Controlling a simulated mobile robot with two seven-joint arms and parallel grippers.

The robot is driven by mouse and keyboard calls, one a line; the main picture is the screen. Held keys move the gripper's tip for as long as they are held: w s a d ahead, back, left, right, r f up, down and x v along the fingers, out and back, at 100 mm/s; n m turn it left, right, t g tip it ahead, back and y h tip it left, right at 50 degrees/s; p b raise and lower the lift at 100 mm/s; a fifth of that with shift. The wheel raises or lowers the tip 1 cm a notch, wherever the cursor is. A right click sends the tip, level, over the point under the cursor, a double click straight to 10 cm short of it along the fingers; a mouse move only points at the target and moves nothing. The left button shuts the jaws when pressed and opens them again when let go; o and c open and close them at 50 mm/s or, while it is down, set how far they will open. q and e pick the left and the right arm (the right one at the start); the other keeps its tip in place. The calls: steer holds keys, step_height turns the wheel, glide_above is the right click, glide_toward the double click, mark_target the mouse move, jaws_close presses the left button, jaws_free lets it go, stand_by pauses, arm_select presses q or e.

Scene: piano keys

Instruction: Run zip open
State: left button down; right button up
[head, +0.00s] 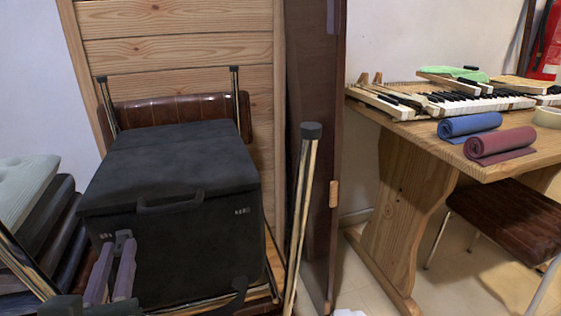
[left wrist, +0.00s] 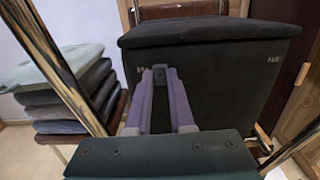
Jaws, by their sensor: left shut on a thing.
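A large black box-shaped bag (head: 190,255) with a lid and a front handle (head: 170,204) sits on a chair in the head view. It also fills the upper right of the left wrist view (left wrist: 215,85). My left gripper (head: 123,243), with purple fingers, is at the bag's front left, below the lid edge. It is shut on a small dark zip pull (left wrist: 159,71) between its fingertips in the left wrist view. The zip track itself is too dark to make out. My right gripper is not in view.
Folded cushions (head: 52,225) are stacked left of the bag. Upturned chair legs (head: 303,180) stand close on its right. A wooden table (head: 420,140) at right bears piano keys (head: 470,103) and rolled cloths (head: 500,144). A wooden panel (head: 180,55) stands behind.

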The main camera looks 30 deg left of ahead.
arm_select(q)
steer(key=shift+s+a+r, duration=0.1)
steer(key=shift+s+a, duration=0.5)
steer(key=shift+s, duration=0.1)
steer(key=shift+a, duration=0.1)
steer(key=c, duration=0.8)
jaws_free()
steer(key=shift+s, duration=0.15)
steer(key=v, duration=1)
steer(key=shift+a+p, duration=0.1)
steer(key=shift+p, duration=0.2)
